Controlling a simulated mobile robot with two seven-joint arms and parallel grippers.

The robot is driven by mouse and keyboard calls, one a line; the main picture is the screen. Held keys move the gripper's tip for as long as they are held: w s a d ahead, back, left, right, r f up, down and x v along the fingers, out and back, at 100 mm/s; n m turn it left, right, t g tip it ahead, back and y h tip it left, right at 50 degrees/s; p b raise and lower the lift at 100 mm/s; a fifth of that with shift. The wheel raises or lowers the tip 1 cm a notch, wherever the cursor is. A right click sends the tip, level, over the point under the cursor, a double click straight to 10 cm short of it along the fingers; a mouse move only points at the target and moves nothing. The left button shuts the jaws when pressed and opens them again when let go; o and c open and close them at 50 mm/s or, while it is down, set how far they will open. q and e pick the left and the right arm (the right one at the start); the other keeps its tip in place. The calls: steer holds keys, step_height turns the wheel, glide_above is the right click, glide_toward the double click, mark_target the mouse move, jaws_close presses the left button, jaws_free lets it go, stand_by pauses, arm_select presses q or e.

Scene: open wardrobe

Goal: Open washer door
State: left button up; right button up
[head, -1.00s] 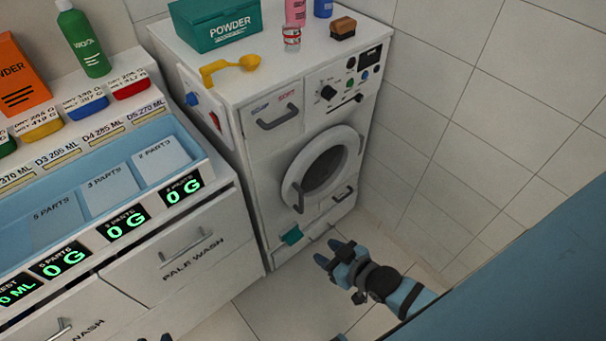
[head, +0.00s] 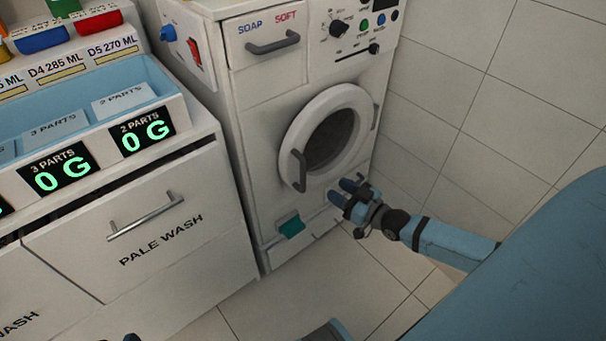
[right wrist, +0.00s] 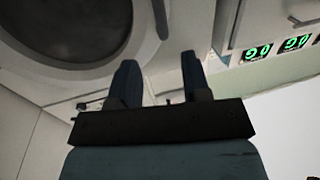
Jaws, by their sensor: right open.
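The white washer (head: 262,120) stands in the middle of the head view. Its round door (head: 291,130) looks closed, with a grey vertical handle (head: 299,171) on its left edge. My right gripper (head: 345,191) is open and empty, in front of the washer, to the right of the handle and a little lower. In the right wrist view the two fingers (right wrist: 159,75) are apart, the dark door glass (right wrist: 65,25) is at upper left, and the handle (right wrist: 161,18) shows beyond the fingertips. Only a small dark piece at the bottom edge of the head view may be my left gripper.
A counter with a pale wash drawer (head: 150,235) and lit displays (head: 60,168) stands left of the washer. A soap drawer handle (head: 273,43) is above the door, and a green tab (head: 291,227) is below. A tiled wall (head: 480,90) is at right.

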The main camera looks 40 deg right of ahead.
steer(key=b, duration=0.3)
glide_above(303, 188)
arm_select(q)
step_height(303, 188, up, 6)
steer(key=d+t+h, duration=0.2)
steer(key=shift+w+d+f+t, duration=0.15)
steer(key=shift+w+d+t, duration=0.05)
steer(key=shift+w+t, duration=0.1)
arm_select(e)
steer(key=shift+w+d, duration=0.2)
steer(key=shift+w, duration=0.2)
steer(key=shift+c, duration=0.4)
jaws_close()
